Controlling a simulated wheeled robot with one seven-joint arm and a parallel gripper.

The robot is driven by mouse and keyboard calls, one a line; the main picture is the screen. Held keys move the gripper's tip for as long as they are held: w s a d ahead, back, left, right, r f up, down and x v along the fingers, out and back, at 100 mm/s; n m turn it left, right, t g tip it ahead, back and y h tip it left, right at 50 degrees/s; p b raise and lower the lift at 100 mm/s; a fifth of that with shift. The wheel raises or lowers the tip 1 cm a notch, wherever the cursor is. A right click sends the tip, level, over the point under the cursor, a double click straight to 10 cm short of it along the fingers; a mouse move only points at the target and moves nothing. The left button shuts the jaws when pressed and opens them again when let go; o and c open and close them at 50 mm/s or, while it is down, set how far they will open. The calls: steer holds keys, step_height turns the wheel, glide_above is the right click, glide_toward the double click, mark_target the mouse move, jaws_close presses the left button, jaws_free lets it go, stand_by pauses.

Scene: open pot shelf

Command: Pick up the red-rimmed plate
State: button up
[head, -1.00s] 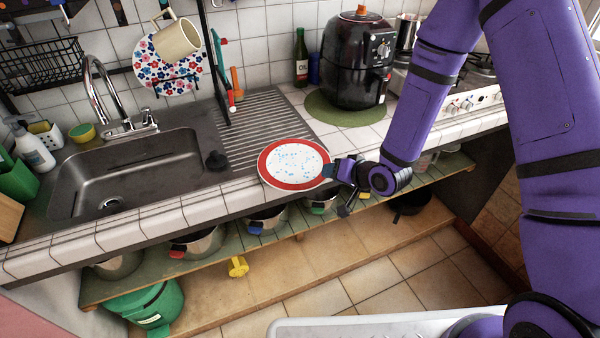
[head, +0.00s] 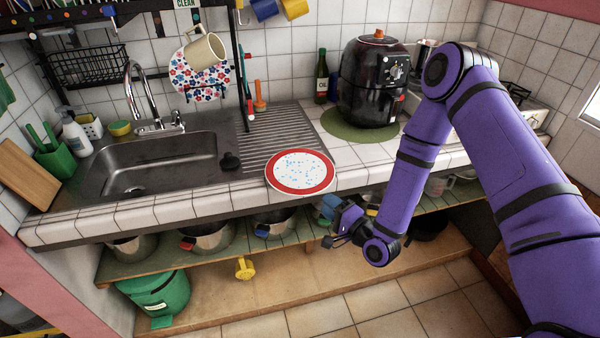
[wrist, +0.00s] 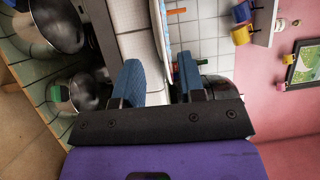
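The red-rimmed plate (head: 300,189) has a white centre with small blue specks. In the head view it lies on the counter by the front edge, right of the sink, partly over the ribbed drainboard. My gripper (head: 331,208) is in front of the counter, below and to the right of the plate, apart from it. In the wrist view my gripper (wrist: 158,65) shows two blue fingers spread apart with nothing held between them.
A black air fryer (head: 372,85) stands on a green mat (head: 340,128) behind and right of the plate. The sink (head: 160,160) is to the left. Below the counter, a shelf (head: 150,265) holds several pots close to my gripper. The tiled counter right of the plate is clear.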

mark_target(313, 189)
steer(key=shift+w+d+x, duration=0.1)
steer(key=shift+d+x, duration=0.05)
steer(key=shift+x, duration=1.75)
steer(key=shift+w+d+x, duration=0.1)
steer(key=shift+w+x, duration=0.05)
steer(key=shift+x, duration=1.75)
steer(key=shift+r, duration=0.15)
jaws_close()
